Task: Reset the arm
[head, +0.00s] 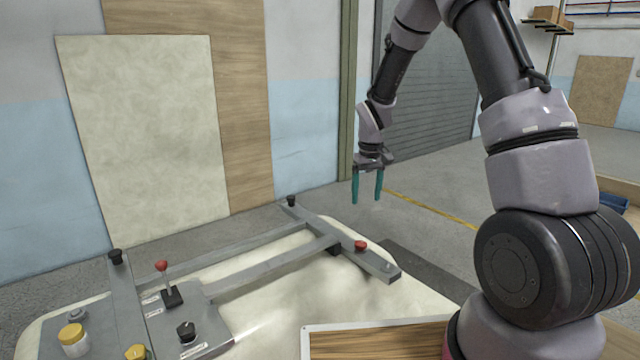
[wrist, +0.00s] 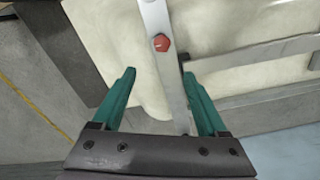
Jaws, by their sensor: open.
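My gripper (head: 367,186) hangs from my arm in the head view, with its two teal fingers pointing down and apart. It is open and empty, above and beyond the right end of the grey metal frame. In the wrist view my gripper (wrist: 163,92) shows both teal fingers spread, with nothing between them but the cream shell (wrist: 110,30) and a grey bar below. The red knob (wrist: 161,43) on that bar lies ahead of the fingertips. It shows in the head view as a red knob (head: 361,245) on the frame's right end.
The cream shell (head: 330,293) carries the grey frame (head: 270,274), a red-topped lever (head: 162,267), black knobs and yellow-topped parts (head: 73,338). A wood-topped surface with a pale edge (head: 380,341) is at the front. Open floor (head: 440,190) lies behind, with a shutter (head: 430,110) beyond.

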